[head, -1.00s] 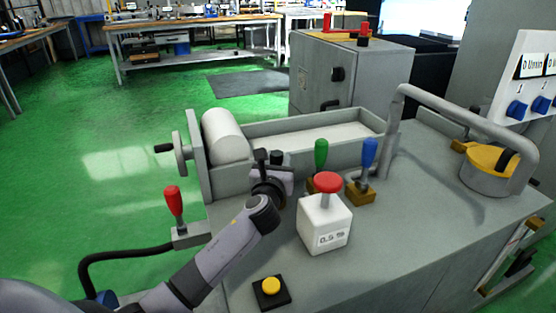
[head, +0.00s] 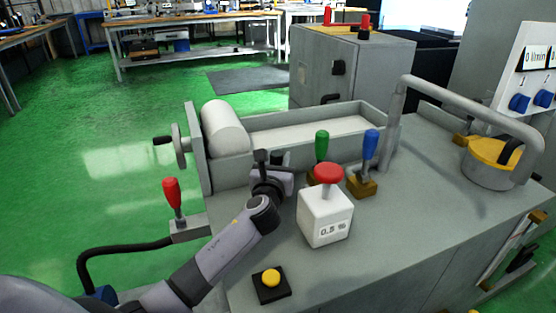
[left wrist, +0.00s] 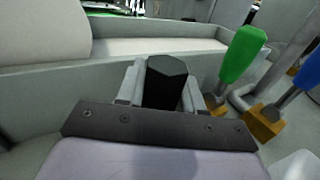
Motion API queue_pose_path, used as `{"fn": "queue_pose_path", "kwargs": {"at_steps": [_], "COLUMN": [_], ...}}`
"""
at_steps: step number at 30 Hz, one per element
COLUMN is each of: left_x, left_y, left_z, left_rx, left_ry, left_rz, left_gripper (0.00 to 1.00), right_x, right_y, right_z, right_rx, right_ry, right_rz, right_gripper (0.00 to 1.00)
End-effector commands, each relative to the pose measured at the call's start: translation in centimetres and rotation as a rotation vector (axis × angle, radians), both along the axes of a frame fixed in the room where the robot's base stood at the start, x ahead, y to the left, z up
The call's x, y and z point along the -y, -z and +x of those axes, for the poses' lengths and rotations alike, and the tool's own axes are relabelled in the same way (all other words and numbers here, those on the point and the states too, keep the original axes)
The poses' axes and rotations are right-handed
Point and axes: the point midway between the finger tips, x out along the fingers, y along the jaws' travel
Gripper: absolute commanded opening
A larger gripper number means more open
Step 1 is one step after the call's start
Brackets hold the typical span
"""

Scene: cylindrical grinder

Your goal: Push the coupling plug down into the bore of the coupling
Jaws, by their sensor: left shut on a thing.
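A black six-sided plug (left wrist: 167,84), which I take as the coupling plug, stands between the two grey fingers of my left gripper (left wrist: 165,90) in the left wrist view. The fingers are shut on it, and its top sticks up between them. In the head view my left gripper (head: 278,162) is over the grey machine top, just in front of the trough, with the dark plug (head: 277,156) small at its tip. I cannot make out the coupling or its bore; the gripper and plug hide what is below. My right gripper is not in view.
A green-handled lever (head: 321,147) and a blue-handled lever (head: 369,148) stand right of the gripper. A white box with a red knob (head: 325,217) is close at the right front. The trough wall (head: 300,138) is behind. A yellow button (head: 270,279) sits at the front.

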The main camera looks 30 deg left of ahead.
Motion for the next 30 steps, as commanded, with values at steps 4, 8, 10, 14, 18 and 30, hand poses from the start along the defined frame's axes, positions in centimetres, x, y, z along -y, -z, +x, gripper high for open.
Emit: {"fn": "queue_pose_path", "kwargs": {"at_steps": [4,8,10,14,18,30], "left_x": [0.0,0.0,0.0,0.0,0.0,0.0], "left_y": [0.4,0.8,1.0,1.3,1.6,2.0], "left_z": [0.0,0.0,0.0,0.0,0.0,0.0], "left_rx": [0.001,0.001,0.000,0.000,0.000,-0.004], "left_ry": [0.000,0.000,0.000,0.000,0.000,0.000], "left_rz": [0.001,0.001,0.002,0.002,0.002,0.001], "left_gripper": [0.01,0.01,0.01,0.01,0.01,0.49], "right_x": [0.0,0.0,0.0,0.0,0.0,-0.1], "right_y": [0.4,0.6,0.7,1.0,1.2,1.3], "right_z": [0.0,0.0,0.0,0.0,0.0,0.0], "right_rx": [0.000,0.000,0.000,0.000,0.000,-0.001], "right_ry": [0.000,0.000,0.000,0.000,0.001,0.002], "right_rz": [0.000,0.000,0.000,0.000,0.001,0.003], "right_gripper": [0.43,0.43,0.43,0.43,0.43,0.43]}}
